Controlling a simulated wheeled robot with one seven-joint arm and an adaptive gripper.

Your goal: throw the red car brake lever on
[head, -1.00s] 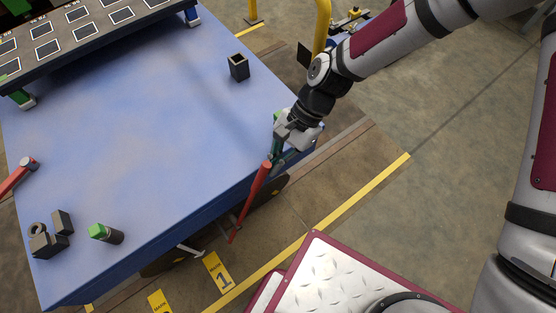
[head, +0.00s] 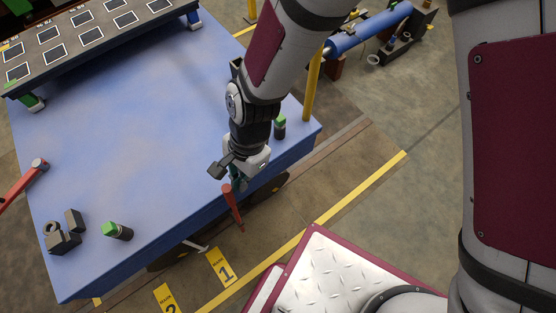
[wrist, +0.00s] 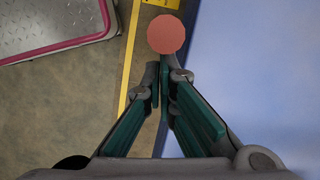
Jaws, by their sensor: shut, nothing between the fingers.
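The red lever (head: 233,208) stands at the front side of the blue deck (head: 150,130), its upper end leaning to the left in the head view. In the wrist view its round red end (wrist: 166,34) shows just beyond the fingertips. My gripper (head: 238,184) is at the lever's upper end, on its right side in the head view. The fingers (wrist: 164,76) are shut with nothing between them. I cannot tell whether they touch the lever. The lever's foot lies low beside the deck.
A green-topped cylinder (head: 117,231) and dark blocks (head: 62,242) stand at the deck's left front. Another green-topped cylinder (head: 279,127) stands near the right edge, by a yellow post (head: 313,88). Another red bar (head: 22,186) is at the far left. The deck's middle is clear.

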